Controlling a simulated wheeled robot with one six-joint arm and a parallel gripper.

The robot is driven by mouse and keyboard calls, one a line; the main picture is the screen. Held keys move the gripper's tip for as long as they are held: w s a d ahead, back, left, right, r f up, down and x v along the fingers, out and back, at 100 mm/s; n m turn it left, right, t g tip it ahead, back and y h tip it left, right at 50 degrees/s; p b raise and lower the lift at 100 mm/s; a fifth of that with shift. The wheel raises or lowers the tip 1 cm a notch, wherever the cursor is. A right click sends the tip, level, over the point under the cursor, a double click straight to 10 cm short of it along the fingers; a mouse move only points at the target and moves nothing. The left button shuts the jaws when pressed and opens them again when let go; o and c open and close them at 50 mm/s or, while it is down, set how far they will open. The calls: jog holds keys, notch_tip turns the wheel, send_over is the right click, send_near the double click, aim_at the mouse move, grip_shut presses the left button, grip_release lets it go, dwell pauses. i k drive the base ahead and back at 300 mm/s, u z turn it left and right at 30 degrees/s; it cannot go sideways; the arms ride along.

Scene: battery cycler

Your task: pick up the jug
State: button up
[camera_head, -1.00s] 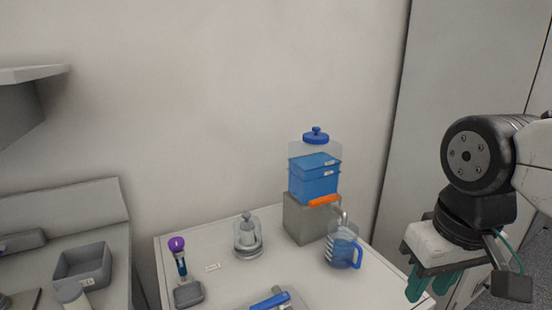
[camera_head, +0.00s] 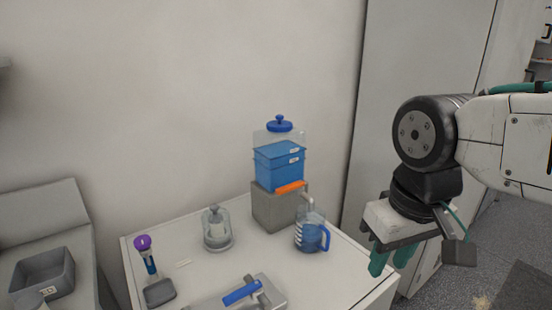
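The jug (camera_head: 309,236) is clear with a blue handle and blue contents. It stands upright on the white table, in front of the grey block and just below the orange tap of the blue dispenser. My gripper (camera_head: 388,258) hangs to the right of the jug, past the table's right edge in the picture, with its teal fingers pointing down. The fingers are apart with a gap between them, and nothing shows in the gap. My gripper does not touch the jug.
The blue dispenser (camera_head: 279,167) stands on a grey block (camera_head: 270,208) behind the jug. A clear lidded jar (camera_head: 216,232), a purple-capped tube (camera_head: 146,255) and a blue-handled device (camera_head: 246,292) are on the table. A grey bin (camera_head: 44,276) is at far left.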

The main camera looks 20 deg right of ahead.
aim_at(310, 229)
jog(key=k, duration=0.5)
jog(key=u, duration=3.7)
jog(key=k, duration=2.1)
jog(key=z, duration=2)
jog(key=i, duration=0.5)
jog(key=u, duration=0.05)
